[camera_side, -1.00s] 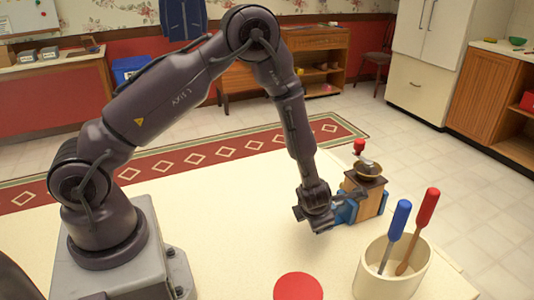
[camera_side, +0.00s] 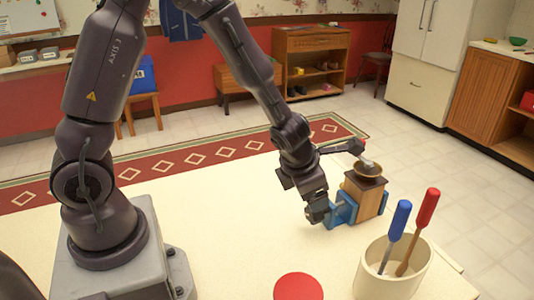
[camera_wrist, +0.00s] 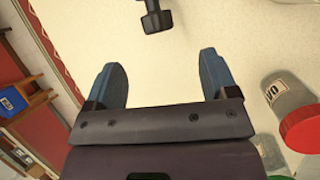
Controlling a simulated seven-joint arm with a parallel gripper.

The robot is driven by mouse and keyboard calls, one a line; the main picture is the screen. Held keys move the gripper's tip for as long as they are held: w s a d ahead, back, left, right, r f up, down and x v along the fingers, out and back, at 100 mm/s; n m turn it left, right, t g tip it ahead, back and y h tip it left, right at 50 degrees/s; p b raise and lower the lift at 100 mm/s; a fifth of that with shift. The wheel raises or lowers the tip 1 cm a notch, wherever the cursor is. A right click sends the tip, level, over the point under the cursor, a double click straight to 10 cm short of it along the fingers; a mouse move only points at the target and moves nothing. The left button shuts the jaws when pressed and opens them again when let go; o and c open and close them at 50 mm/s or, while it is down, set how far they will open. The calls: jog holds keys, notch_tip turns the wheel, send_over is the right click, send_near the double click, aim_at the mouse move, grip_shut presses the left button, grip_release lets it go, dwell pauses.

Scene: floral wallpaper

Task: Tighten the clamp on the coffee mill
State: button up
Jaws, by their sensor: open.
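The coffee mill (camera_side: 367,190), a wooden box with a brown bowl top, stands on the table in the side view.
A cream holder (camera_side: 391,275) with a blue-handled (camera_side: 399,220) and a red-handled tool (camera_side: 425,210) stands in front of the mill. A red lid (camera_side: 298,287) is at the front edge; the wrist view shows a red-lidded jar (camera_wrist: 288,97) at right. The table's middle is clear.

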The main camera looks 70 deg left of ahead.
jog(key=s+d+r+m+t+h, duration=0.15)
jog(key=d+r+m+h, duration=0.5)
jog(key=m, duration=1.05)
jog(key=s+a+r+m+g+y, duration=0.1)
jog(key=s+a+r+m+g, duration=0.1)
jog(key=s+r+m, duration=0.4)
jog(key=s+m+g, duration=0.1)
jog(key=s+m, duration=0.2)
jog(key=m, duration=0.4)
jog(key=shift+s+a+m, duration=0.2)
jog(key=shift+s+m, duration=0.1)
jog(key=shift+s, duration=0.05)
jog(key=shift+y, duration=0.25)
